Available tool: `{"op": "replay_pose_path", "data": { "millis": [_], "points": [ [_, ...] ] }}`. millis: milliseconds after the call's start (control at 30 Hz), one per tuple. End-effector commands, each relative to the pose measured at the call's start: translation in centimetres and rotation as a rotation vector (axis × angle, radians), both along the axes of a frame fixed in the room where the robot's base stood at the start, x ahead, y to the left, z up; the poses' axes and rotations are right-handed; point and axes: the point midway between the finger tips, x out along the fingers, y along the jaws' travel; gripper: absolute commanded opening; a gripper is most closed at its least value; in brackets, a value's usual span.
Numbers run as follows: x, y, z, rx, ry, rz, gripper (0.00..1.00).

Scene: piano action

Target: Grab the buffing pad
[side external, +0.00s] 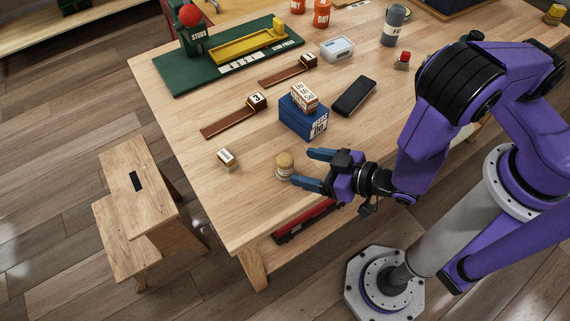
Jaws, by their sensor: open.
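I cannot tell for certain which thing is the buffing pad. A small round tan piece (285,162) with a pale lower part stands near the front edge of the wooden table. My gripper (309,169) is just to its right, with its two blue fingers spread and pointing left toward it. The fingers hold nothing, and I see no clear contact with the round piece. A small brown-and-white labelled block (228,159) lies farther left on the table.
A blue box (303,118) with a lettered block (304,97) on top stands behind my gripper. A black case (354,96) lies beside it. Numbered wooden strips (228,119) and a green board (212,73) are farther back. The table's front-left area (235,205) is clear.

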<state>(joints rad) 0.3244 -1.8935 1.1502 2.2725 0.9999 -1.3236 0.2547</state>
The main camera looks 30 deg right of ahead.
Motion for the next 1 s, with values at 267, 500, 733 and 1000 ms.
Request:
{"op": "replay_pose_path", "data": {
  "millis": [267, 500, 733, 1000],
  "points": [
    [2.5, 1.2, -1.1, 0.002, 0.002, -0.007, 0.7],
    [5.1, 2.6, -2.4, 0.001, 0.003, -0.003, 0.7],
    [5.6, 3.0, -2.6, -0.001, 0.002, 0.001, 0.7],
    [5.6, 3.0, -2.6, -0.001, 0.003, 0.001, 0.18]
  ]
}}
